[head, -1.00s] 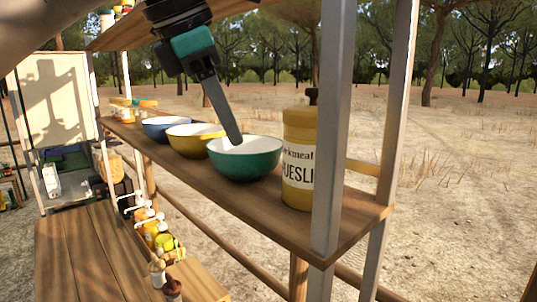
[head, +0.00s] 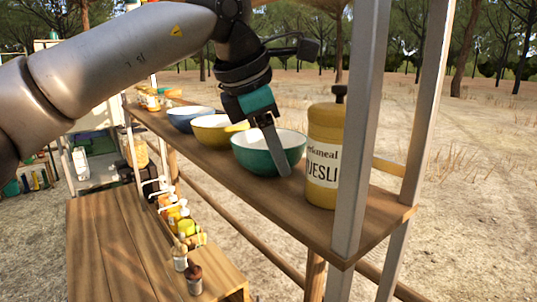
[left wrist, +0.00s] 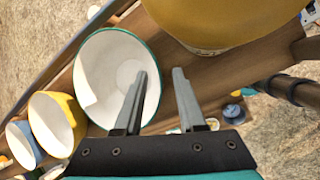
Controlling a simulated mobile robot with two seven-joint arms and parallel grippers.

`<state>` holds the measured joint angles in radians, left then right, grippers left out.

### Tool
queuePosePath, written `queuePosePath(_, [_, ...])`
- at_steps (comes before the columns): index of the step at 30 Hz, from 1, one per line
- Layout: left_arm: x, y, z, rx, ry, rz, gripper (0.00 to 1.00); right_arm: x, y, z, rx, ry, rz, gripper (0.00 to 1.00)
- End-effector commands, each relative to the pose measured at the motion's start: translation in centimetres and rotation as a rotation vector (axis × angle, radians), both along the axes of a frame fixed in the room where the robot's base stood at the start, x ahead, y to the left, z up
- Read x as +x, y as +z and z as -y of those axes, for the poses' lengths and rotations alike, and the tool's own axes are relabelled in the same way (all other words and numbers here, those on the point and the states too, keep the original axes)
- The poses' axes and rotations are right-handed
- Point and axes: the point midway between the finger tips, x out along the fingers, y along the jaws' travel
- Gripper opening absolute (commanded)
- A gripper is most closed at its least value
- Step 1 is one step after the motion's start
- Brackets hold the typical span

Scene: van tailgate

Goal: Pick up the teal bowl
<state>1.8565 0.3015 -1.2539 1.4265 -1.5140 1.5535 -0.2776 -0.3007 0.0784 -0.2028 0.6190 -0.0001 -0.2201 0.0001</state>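The teal bowl (head: 255,157), white inside, stands upright on the wooden shelf between a yellow bowl (head: 212,133) and a muesli jar (head: 322,150). My left gripper (head: 281,168) reaches down at the teal bowl's right side; one finger shows in front of it. In the left wrist view my left gripper (left wrist: 160,73) is open and empty. One finger overlaps the inside of the teal bowl (left wrist: 92,70), the other is outside, with the rim between them. I cannot tell whether either finger touches it. My right gripper is in neither view.
A blue bowl (head: 188,118) stands farther along the shelf (head: 235,175). A metal post (head: 362,130) rises near the jar. Bottles (head: 181,222) stand below, beside a wooden table (head: 115,240). The jar leaves a narrow gap beside the teal bowl.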

Motion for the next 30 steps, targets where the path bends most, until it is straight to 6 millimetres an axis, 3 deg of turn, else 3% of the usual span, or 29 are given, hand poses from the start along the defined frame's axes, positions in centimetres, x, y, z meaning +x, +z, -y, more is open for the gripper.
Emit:
queuePosePath(1, [0.0, 0.01, 0.0, 0.0, 0.0, 0.0, 0.35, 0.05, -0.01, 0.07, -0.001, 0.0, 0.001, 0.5])
queuePosePath(11, [0.0, 0.05, -0.03, 0.0, 0.0, 0.0, 0.0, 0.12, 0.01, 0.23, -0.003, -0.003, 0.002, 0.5])
queuePosePath(30, [0.0, 0.04, -0.04, 0.0, 0.0, 0.0, 0.0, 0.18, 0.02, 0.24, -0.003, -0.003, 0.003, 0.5])
